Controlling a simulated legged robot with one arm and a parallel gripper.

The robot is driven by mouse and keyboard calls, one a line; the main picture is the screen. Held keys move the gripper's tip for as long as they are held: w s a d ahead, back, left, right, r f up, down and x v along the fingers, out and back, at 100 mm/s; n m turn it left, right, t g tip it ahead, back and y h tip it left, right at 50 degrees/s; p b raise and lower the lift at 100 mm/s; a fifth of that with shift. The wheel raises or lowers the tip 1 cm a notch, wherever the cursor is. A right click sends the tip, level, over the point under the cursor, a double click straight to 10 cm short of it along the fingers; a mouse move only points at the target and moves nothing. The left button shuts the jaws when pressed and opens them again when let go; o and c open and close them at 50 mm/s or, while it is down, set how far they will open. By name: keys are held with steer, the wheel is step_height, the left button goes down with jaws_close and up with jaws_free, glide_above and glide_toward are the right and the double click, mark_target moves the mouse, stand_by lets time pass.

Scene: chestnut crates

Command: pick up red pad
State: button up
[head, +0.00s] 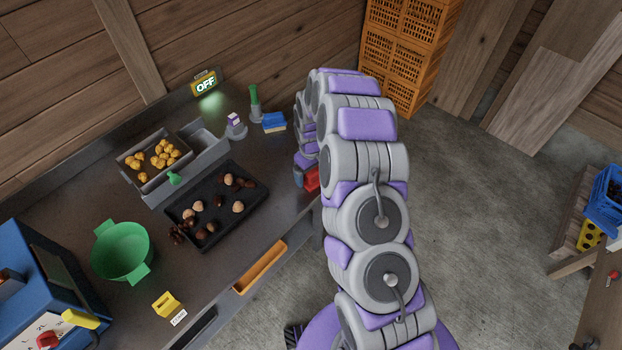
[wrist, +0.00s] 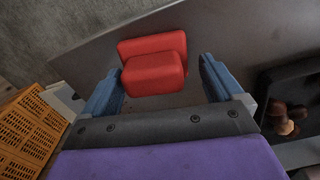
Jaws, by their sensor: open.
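The red pad (wrist: 153,66) lies on the grey counter, and in the wrist view it sits at the top middle. It has a wider back part and a smaller block in front. My gripper (wrist: 160,80) is open, with one blue finger on each side of the red pad. I cannot tell whether either finger touches it. In the head view only a part of the red pad (head: 312,179) shows beside my arm at the counter's right end. My arm hides most of my gripper there.
A blue pad (head: 274,122) lies farther back on the counter (head: 75,195). A black tray (head: 183,222) holds chestnuts; left are a green bowl (head: 122,252) and a grey bin (head: 152,200) with yellow pieces. Orange crates (head: 408,45) stand behind my arm.

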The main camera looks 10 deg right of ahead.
mark_target(313, 171)
steer(key=shift+d, duration=0.65)
steer(key=shift+c, duration=1.3)
steer(key=shift+a, duration=0.45)
steer(key=c, duration=0.6)
steer(key=shift+c, duration=1.2)
steer(key=shift+d, duration=0.15)
steer(key=shift+r, duration=0.5)
step_height(313, 171, up, 3)
steer(key=shift+f+p, duration=0.1)
steer(key=shift+p, duration=0.5)
steer(key=s+a+r+p, duration=0.1)
steer(key=s+a+p, duration=0.1)
steer(key=s+a, duration=0.7)
steer(key=s, duration=0.3)
steer(key=shift+s+a, duration=0.35)
steer(key=shift+s, duration=0.05)
